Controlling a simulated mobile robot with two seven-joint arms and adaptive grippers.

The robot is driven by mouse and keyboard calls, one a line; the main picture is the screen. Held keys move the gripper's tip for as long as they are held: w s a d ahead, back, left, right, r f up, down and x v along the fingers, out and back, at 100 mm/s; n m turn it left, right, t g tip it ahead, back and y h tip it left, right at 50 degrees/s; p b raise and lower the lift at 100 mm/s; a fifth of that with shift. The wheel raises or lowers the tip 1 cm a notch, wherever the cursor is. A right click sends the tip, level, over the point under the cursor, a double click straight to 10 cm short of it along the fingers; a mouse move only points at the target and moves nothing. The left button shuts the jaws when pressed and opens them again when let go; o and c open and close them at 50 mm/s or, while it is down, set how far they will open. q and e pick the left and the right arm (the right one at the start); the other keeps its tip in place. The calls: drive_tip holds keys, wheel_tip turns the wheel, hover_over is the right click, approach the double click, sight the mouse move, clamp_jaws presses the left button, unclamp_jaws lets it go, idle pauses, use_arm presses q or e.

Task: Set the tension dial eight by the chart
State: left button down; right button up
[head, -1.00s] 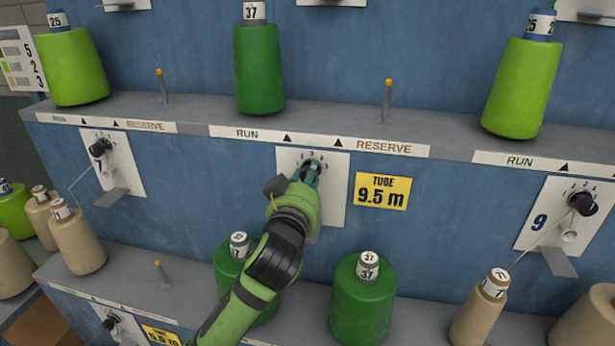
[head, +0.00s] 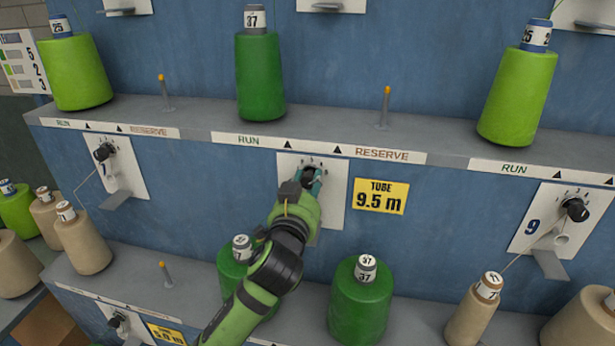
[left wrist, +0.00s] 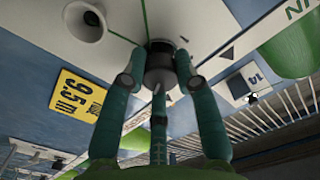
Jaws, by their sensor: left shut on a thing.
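The middle plate (head: 331,200) carries a dark round dial (head: 310,174) with small numbers above it; its own number is hidden behind my gripper. It sits between the plates marked 7 and 9. My left gripper (head: 308,180) has its teal fingers closed around this dial. In the left wrist view the dial (left wrist: 160,70) shows between the fingers, with a pale mark on its near side. Which number the mark points at cannot be read. The chart (head: 24,62), a white board with numbers and coloured patches, is partly cut off at the upper left. My right gripper is out of view.
Dial seven's plate (head: 124,180) is at the left, dial nine's plate (head: 552,234) at the right. A yellow "TUBE 9.5 m" label (head: 380,197) is right of the middle plate. Green cones (head: 361,305) stand on the lower shelf close to my arm. A grey shelf (head: 330,122) runs above.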

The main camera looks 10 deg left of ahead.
use_arm(q)
drive_tip(key=shift+r+m+p, duration=0.15)
drive_tip(key=shift+m+p, duration=0.5)
drive_tip(key=shift+m, duration=0.65)
drive_tip(key=c, duration=0.9)
unclamp_jaws()
drive_tip(key=s, duration=1.2)
